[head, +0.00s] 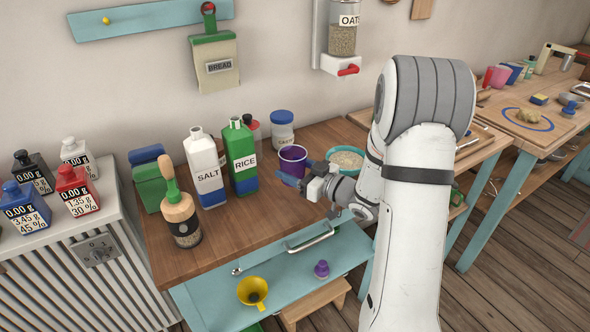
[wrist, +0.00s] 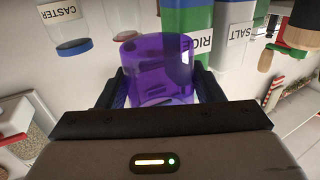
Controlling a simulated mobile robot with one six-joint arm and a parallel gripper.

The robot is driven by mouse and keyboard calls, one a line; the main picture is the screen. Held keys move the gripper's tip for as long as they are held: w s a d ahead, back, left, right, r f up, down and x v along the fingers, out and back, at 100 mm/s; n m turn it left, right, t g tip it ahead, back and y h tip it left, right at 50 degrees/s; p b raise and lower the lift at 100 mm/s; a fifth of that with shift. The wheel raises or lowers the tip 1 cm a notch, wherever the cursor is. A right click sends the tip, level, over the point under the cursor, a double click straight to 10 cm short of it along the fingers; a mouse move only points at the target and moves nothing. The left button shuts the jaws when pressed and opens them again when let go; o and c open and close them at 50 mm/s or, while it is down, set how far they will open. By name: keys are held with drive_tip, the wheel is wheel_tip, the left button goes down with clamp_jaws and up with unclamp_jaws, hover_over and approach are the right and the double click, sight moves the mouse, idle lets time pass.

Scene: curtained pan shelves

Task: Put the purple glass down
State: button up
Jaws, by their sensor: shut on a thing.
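The purple glass (head: 292,158) is at the back of the wooden counter in the head view, right of the green rice bottle. It is see-through purple and fills the middle of the wrist view (wrist: 157,65) between the two dark fingers. My gripper (head: 290,179) is shut on the purple glass. The glass looks close to the counter top, but I cannot tell whether its base touches it. My gripper hides part of it.
The rice bottle (head: 241,157) and salt bottle (head: 205,168) stand left of the glass. A caster jar (head: 282,131) is behind it. A bowl of grains (head: 347,160) is to its right. The counter's front middle (head: 245,225) is bare.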

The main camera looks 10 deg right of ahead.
drive_tip(key=shift+d, duration=0.1)
drive_tip(key=shift+f+b, duration=2.3)
drive_tip(key=shift+f, duration=0.2)
drive_tip(key=shift+f, duration=0.15)
drive_tip(key=shift+f+b, duration=0.6)
drive_tip(key=shift+b, duration=0.15)
drive_tip(key=shift+f, duration=0.3)
drive_tip(key=o, duration=1.3)
drive_tip(key=shift+s, duration=0.1)
drive_tip(key=b+v, duration=0.1)
drive_tip(key=v, duration=0.6)
drive_tip(key=shift+s+d, duration=0.25)
